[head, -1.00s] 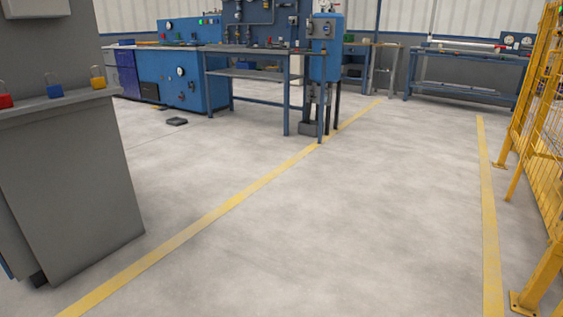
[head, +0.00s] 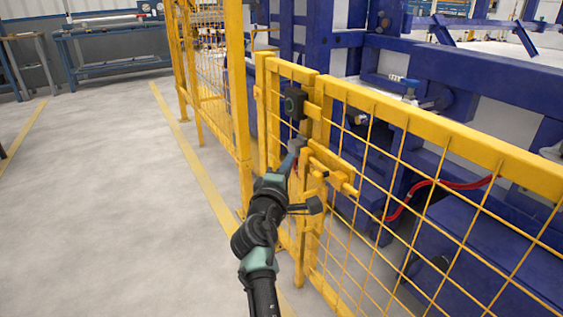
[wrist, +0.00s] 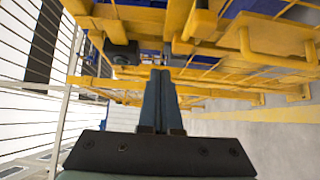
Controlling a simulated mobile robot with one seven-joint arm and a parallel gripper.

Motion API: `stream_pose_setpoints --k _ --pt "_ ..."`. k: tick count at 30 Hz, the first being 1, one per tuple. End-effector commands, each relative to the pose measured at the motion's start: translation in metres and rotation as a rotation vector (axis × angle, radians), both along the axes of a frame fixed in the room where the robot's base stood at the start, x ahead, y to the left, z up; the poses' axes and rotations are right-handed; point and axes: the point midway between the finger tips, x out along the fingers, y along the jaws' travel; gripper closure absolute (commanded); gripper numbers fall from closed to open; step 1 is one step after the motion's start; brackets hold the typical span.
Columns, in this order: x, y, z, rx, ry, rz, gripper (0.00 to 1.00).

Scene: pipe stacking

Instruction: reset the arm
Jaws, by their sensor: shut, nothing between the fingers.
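My gripper (head: 293,152) is at the end of my outstretched arm in the head view, close to the latch area of a yellow mesh gate (head: 430,140). In the wrist view my gripper (wrist: 158,75) has its two blue-grey fingers together with nothing between them. A black box (head: 294,103) is mounted on the gate post just above the gripper; a dark box with a round face also shows in the wrist view (wrist: 121,53). A yellow latch bar (head: 332,168) is right beside the gripper. I cannot tell whether the fingers touch the gate.
Blue machine frames (head: 450,70) with a red hose (head: 440,184) stand behind the mesh. A taller yellow fence panel (head: 210,70) stands to the left of the gate. The grey floor (head: 90,200) at left is clear, with a blue bench (head: 110,45) at the back.

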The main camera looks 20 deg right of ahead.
Motion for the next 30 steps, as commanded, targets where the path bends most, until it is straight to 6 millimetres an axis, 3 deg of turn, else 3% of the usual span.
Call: stream_pose_setpoints --k 9,15,17,20,26,30 --pt "-0.028 0.022 0.000 0.000 0.001 0.002 1.00" --pt "-0.032 0.024 0.000 0.000 0.000 0.002 1.00" --pt "-0.032 0.027 0.008 0.016 -0.021 0.009 1.00" --pt "-0.034 0.038 0.042 0.091 -0.113 0.039 1.00" --pt "-0.061 0.088 0.169 0.423 -0.467 0.212 1.00" --pt "-0.102 0.127 0.261 0.675 -0.703 0.398 1.00"
